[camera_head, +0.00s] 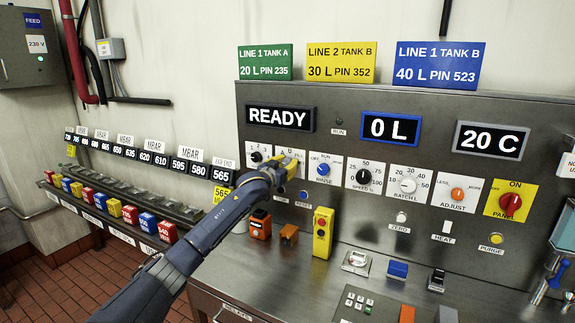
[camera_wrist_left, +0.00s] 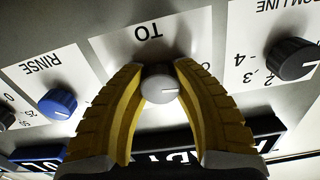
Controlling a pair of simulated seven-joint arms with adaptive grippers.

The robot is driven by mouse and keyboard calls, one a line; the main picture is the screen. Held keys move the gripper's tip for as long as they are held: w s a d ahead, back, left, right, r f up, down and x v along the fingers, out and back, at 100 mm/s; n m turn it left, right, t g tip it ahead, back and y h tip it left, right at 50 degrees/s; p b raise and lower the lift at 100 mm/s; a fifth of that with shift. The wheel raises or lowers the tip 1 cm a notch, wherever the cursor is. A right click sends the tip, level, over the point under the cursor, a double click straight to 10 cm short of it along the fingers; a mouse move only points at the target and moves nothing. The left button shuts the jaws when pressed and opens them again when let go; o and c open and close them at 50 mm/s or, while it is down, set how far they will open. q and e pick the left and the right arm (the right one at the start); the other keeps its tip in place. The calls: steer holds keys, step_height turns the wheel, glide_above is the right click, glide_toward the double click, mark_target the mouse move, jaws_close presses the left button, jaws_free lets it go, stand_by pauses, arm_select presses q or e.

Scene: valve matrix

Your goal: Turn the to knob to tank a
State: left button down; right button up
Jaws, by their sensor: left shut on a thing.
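The TO knob (camera_wrist_left: 160,84) is pale grey and round, on a white card (camera_wrist_left: 128,45) marked TO. The left wrist view shows it upside down. My left gripper (camera_wrist_left: 161,68) has its two yellow fingers shut on this knob, one on each side. A light mark on the knob's face points to the right in that view. The fingers cover parts of the card, so the tank letters cannot be read. In the head view my left gripper (camera_head: 284,172) is at the panel, in front of the TO card (camera_head: 291,153), and hides the knob. My right gripper is not in view.
The black FROM LINE knob (camera_wrist_left: 291,58) and the blue RINSE knob (camera_wrist_left: 58,103) flank the TO knob closely. Displays (camera_head: 280,118) sit above the knob row. A yellow pendant box (camera_head: 322,233) stands on the counter below. Coloured blocks (camera_head: 148,221) line a shelf at left.

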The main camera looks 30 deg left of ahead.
arm_select(q)
steer(key=m, duration=0.4)
steer(key=shift+f+m, duration=0.1)
steer(key=shift+m, duration=1.4)
steer(key=c, duration=0.9)
jaws_free()
steer(key=s, duration=1.2)
steer(key=shift+d, duration=0.45)
